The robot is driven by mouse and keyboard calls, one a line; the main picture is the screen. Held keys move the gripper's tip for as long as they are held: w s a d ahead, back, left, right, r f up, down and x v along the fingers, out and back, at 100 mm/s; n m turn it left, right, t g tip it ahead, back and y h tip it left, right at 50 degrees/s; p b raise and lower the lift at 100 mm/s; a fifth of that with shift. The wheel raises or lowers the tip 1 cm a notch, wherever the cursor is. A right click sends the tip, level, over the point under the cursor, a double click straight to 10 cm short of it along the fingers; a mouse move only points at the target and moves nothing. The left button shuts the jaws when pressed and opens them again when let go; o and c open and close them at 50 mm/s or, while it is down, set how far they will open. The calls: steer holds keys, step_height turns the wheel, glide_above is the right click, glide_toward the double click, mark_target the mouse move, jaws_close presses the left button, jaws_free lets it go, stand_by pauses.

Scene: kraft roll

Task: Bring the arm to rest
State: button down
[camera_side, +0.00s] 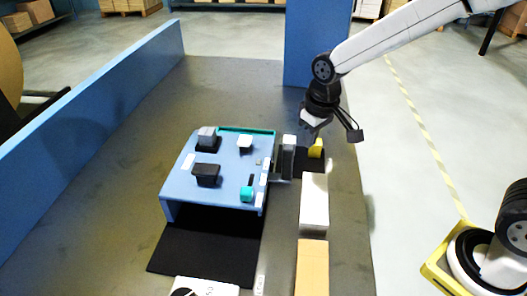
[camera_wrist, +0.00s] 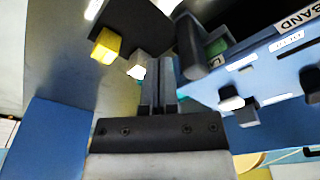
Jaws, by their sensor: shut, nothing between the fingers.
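My gripper (camera_side: 312,130) hangs at the right of the blue raised stand (camera_side: 222,170), near a yellow block (camera_side: 316,149). In the wrist view my gripper (camera_wrist: 163,68) has its two fingers together with nothing between them. The yellow block also shows in the wrist view (camera_wrist: 105,47), apart from the fingers, with a pale block (camera_wrist: 138,66) beside it. The exact gap between my fingertips and the things below cannot be told.
The stand carries dark blocks (camera_side: 206,175), a white-topped block (camera_side: 245,143) and a teal block (camera_side: 247,194). A dark upright holder (camera_side: 288,160) stands at its right edge. A white box (camera_side: 314,205) and a cardboard box (camera_side: 312,268) lie nearer. A blue wall (camera_side: 100,95) borders the left.

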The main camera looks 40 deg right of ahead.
steer(key=shift+m+t, duration=0.5)
steer(key=shift+m, duration=0.1)
steer(key=s+d+f, duration=0.1)
steer(key=s, duration=0.2)
steer(key=s+d+f, duration=0.2)
steer(key=s, duration=0.2)
steer(key=s+d+f, duration=0.1)
steer(key=s+d, duration=0.1)
steer(key=s, duration=0.2)
steer(key=shift+s+d+f, duration=0.2)
steer(key=shift+s+f, duration=0.05)
steer(key=shift+f, duration=0.15)
